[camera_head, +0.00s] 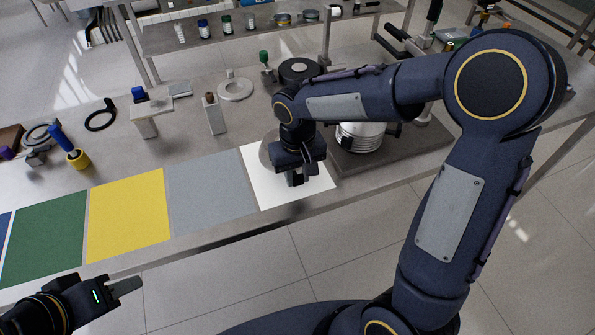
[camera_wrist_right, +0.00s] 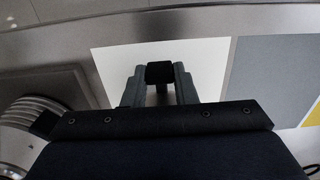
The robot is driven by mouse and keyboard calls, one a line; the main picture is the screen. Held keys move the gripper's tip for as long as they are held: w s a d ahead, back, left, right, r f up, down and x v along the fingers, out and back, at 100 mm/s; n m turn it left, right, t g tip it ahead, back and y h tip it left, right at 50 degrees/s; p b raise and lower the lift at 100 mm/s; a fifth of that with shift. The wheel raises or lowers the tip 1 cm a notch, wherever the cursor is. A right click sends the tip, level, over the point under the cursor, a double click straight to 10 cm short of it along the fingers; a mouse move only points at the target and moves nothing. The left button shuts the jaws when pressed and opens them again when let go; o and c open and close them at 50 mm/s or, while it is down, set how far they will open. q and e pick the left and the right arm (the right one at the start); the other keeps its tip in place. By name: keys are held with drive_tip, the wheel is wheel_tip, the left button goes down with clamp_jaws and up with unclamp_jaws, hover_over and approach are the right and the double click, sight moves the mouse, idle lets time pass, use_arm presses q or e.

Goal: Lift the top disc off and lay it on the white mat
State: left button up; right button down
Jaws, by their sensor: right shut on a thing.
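The white mat (camera_head: 308,190) lies on the bench near its front edge. My right gripper (camera_head: 295,178) is over the mat, pointing down. A grey disc (camera_head: 268,151) shows partly behind it, at the mat's far side; the gripper hides the rest. In the right wrist view the fingers are shut on a black knob (camera_wrist_right: 160,72), seen against the white mat (camera_wrist_right: 205,62). I cannot tell whether the disc touches the mat. The silvery separator stack (camera_head: 360,138) stands right of the mat, partly hidden by my right arm. My left gripper (camera_head: 125,287) is low at left, empty; its opening is unclear.
Grey (camera_head: 212,190), yellow (camera_head: 128,215) and green (camera_head: 45,238) mats lie in a row to the left. A white block (camera_head: 214,115), a white ring (camera_head: 235,89) and a blue-handled tool (camera_head: 62,140) stand behind them. The separator stands on a dark base plate (camera_head: 425,140).

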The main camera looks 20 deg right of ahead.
sight(298, 184)
drive_tip(key=shift+f, duration=0.4)
drive_tip(key=shift+f, duration=0.1)
drive_tip(key=shift+f+b, duration=1.25)
drive_tip(key=shift+f, duration=0.05)
drive_tip(key=shift+f+b, duration=0.3)
drive_tip(key=shift+f, duration=0.1)
drive_tip(key=c, duration=1.1)
unclamp_jaws()
wheel_tip(298, 184, up, 8)
drive_tip(key=shift+f, duration=0.1)
drive_tip(key=shift+s, duration=0.15)
